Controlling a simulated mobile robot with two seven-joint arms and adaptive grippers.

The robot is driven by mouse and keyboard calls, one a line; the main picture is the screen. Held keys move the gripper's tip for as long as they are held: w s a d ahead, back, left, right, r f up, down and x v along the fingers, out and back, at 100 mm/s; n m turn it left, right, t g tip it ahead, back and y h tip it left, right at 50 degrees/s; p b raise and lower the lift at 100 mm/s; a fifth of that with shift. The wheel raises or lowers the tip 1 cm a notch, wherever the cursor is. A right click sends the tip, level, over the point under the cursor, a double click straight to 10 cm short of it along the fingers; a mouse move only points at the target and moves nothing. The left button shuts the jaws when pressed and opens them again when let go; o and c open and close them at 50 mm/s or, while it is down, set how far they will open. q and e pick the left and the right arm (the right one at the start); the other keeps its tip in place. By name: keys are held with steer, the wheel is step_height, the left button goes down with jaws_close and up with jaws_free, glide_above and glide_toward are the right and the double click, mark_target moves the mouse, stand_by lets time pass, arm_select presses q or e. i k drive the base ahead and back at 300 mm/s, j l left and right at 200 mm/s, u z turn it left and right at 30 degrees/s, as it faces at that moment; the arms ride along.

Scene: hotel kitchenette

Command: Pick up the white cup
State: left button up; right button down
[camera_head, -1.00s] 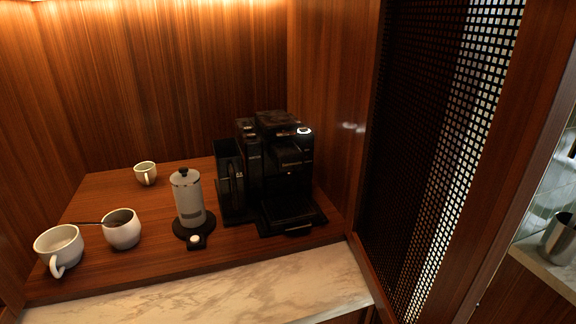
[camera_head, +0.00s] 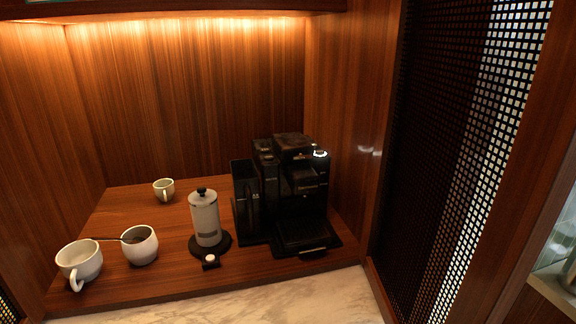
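A large white cup (camera_head: 80,262) stands upright at the front left of the wooden counter, its handle toward the front. Close to its right is a white round bowl-like cup (camera_head: 141,246) with a spoon (camera_head: 108,239) sticking out to the left. A smaller white cup (camera_head: 163,189) stands farther back, near the rear wall, its handle facing front. Neither of my grippers shows in the head view.
A white and black milk frother or press (camera_head: 205,220) stands mid-counter on a black base. A black coffee machine (camera_head: 297,200) fills the right side. A marble ledge (camera_head: 250,303) runs along the front. Wooden walls close in the back and sides; a perforated screen (camera_head: 450,150) is at right.

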mark_target(81, 269)
steer(key=u, duration=1.3)
